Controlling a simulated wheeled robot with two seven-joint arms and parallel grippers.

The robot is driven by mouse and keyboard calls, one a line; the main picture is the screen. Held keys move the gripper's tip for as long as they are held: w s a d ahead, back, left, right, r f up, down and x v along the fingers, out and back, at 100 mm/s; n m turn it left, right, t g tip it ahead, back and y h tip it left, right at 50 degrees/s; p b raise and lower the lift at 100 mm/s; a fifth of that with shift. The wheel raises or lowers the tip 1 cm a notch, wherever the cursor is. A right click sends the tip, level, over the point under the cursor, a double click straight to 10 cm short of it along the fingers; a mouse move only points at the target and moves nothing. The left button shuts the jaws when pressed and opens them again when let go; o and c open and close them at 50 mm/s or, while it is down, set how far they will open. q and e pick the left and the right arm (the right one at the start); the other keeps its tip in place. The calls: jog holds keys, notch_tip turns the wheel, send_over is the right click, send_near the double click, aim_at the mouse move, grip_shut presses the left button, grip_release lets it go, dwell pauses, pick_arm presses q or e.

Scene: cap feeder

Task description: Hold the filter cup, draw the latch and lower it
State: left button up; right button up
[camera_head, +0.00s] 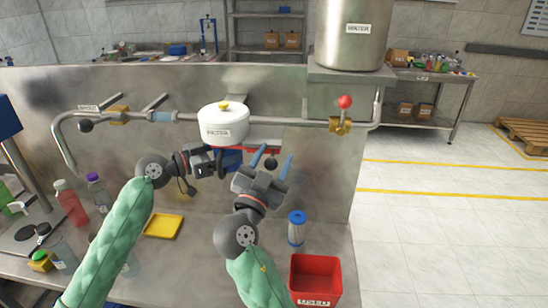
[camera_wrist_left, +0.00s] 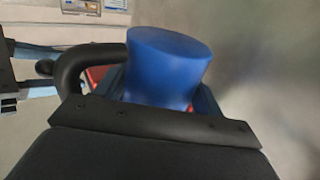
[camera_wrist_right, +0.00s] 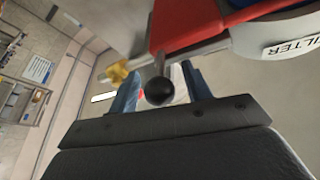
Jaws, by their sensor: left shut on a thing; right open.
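The white filter head (camera_head: 222,128) sits on the pipe. The blue filter cup (camera_head: 230,158) hangs under it and fills the middle of the left wrist view (camera_wrist_left: 165,65). My left gripper (camera_head: 222,161) is shut on the cup from the left, partly hiding it in the head view. The red latch part (camera_wrist_right: 185,25) lies under the filter head and carries a black ball knob (camera_wrist_right: 159,91), which also shows in the head view (camera_head: 270,163). My right gripper (camera_head: 273,160) is open, with one blue finger on each side of the knob. Contact with the knob cannot be told.
A blue-and-white cartridge (camera_head: 296,230) stands on the steel counter, near a red bin (camera_head: 316,272). A yellow tray (camera_head: 163,227) lies at left, with several bottles (camera_head: 70,203) beyond it. The pipe (camera_head: 290,121) runs along the panel, with a red-knobbed valve (camera_head: 341,122) at right.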

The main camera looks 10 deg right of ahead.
jog(key=shift+w+d+r, duration=0.1)
jog(key=shift+w+d, duration=0.1)
grip_shut()
jog(key=s+d, duration=0.2)
jog(key=d, duration=0.5)
jog(key=shift+s, duration=0.15)
jog(key=shift+c, duration=2)
grip_release()
jog(key=shift+d, duration=0.2)
jog(key=o, duration=0.4)
jog(key=shift+s+d, duration=0.1)
jog(key=shift+d, duration=0.1)
jog(key=shift+a, duration=0.2)
